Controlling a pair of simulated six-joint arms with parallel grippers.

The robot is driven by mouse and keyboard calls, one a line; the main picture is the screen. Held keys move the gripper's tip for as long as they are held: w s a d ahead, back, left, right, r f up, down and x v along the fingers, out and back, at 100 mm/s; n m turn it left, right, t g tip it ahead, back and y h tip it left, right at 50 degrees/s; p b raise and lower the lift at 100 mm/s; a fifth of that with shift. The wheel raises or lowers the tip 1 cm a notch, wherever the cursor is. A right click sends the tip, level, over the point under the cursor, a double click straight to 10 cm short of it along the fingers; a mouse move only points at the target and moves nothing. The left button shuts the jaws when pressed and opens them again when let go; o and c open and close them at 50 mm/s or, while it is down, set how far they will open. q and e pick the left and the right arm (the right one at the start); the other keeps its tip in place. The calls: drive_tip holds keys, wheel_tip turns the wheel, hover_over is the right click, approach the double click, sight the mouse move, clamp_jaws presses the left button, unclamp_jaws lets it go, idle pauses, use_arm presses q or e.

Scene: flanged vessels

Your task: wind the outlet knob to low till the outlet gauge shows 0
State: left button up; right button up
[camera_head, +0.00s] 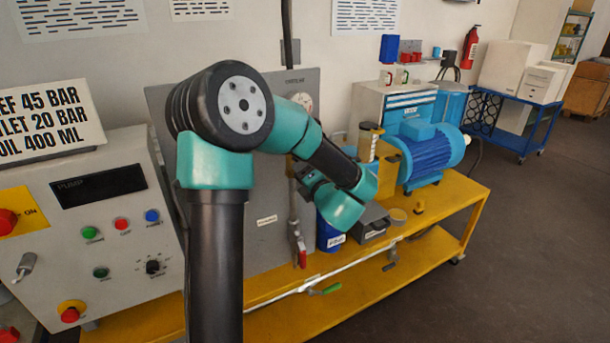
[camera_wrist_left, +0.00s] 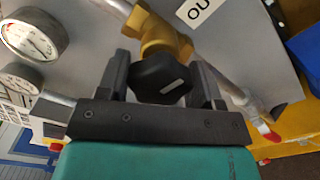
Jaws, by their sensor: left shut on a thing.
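The black outlet knob (camera_wrist_left: 162,77) with a white mark sits on a brass valve body (camera_wrist_left: 158,33) in the left wrist view. My left gripper (camera_wrist_left: 163,68) has one finger on each side of the knob and is shut on it. Two round gauges show at the left of that view: an upper gauge (camera_wrist_left: 34,38) and a lower, partly hidden one (camera_wrist_left: 18,84). Their readings are too small to tell. In the head view my left arm hides the knob and the gripper, and a gauge (camera_head: 304,103) shows partly behind it. My right gripper is in neither view.
A label starting "OU" (camera_wrist_left: 200,8) is on the panel beside the valve. A red-handled valve (camera_head: 301,255) hangs below on the pipe. A blue can (camera_head: 329,235) and a blue motor (camera_head: 428,152) stand on the yellow bench (camera_head: 462,200). The pump console (camera_head: 112,235) stands at left.

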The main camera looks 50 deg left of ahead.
use_arm(q)
drive_tip(key=n, duration=0.4)
drive_tip(key=shift+n, duration=0.3)
drive_tip(key=n, duration=0.5)
drive_tip(key=shift+s, duration=0.1)
drive_tip(key=n, duration=0.9)
drive_tip(key=shift+s, duration=0.1)
drive_tip(key=shift+n, duration=0.3)
drive_tip(key=o, duration=0.9)
